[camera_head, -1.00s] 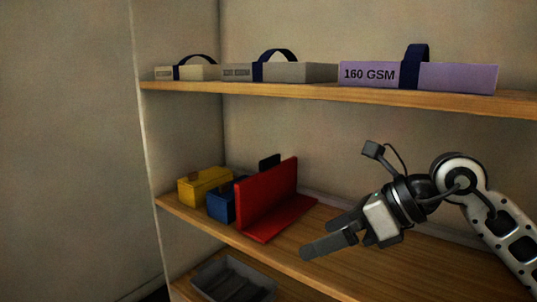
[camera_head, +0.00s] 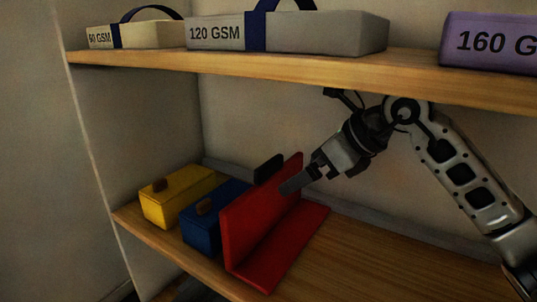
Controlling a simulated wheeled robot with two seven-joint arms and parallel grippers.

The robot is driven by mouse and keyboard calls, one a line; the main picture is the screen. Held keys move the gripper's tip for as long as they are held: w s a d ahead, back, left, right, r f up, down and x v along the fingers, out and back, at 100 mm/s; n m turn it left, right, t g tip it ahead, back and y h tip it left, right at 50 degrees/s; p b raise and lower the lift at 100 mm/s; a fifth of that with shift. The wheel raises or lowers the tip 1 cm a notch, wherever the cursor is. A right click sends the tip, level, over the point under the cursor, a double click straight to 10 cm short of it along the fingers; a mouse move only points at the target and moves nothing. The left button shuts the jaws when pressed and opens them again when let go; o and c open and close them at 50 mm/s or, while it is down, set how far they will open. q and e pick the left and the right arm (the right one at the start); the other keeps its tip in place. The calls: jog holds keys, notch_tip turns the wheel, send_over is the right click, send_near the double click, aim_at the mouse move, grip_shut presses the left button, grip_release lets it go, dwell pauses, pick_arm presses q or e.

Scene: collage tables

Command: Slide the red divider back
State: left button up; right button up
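The red divider (camera_head: 244,228) stands on the lower shelf, an upright panel with a flat foot to its right. My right gripper (camera_head: 292,184) is at the upper back part of the panel, on its right side. The fingertip overlaps the panel in the picture; I cannot tell whether it touches. The fingers overlap in this view, so their opening is unclear. My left gripper is not in view.
A blue box (camera_head: 201,230) is close to the left of the divider, with a yellow box (camera_head: 166,209) beyond it. A dark block (camera_head: 268,168) shows behind the panel. The upper shelf (camera_head: 300,71) with paper packs is overhead. The lower shelf is bare at right.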

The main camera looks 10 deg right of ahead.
aim_at(270, 161)
jog(key=w+a+p, duration=0.1)
jog(key=w+a, duration=0.4)
jog(key=shift+w+a+r+p, duration=0.1)
jog(key=shift+w+a+p, duration=0.2)
jog(key=shift+p, duration=0.1)
jog(key=shift+w+a+f, duration=0.15)
jog(key=shift+w+f, duration=0.05)
jog(key=shift+f, duration=0.35)
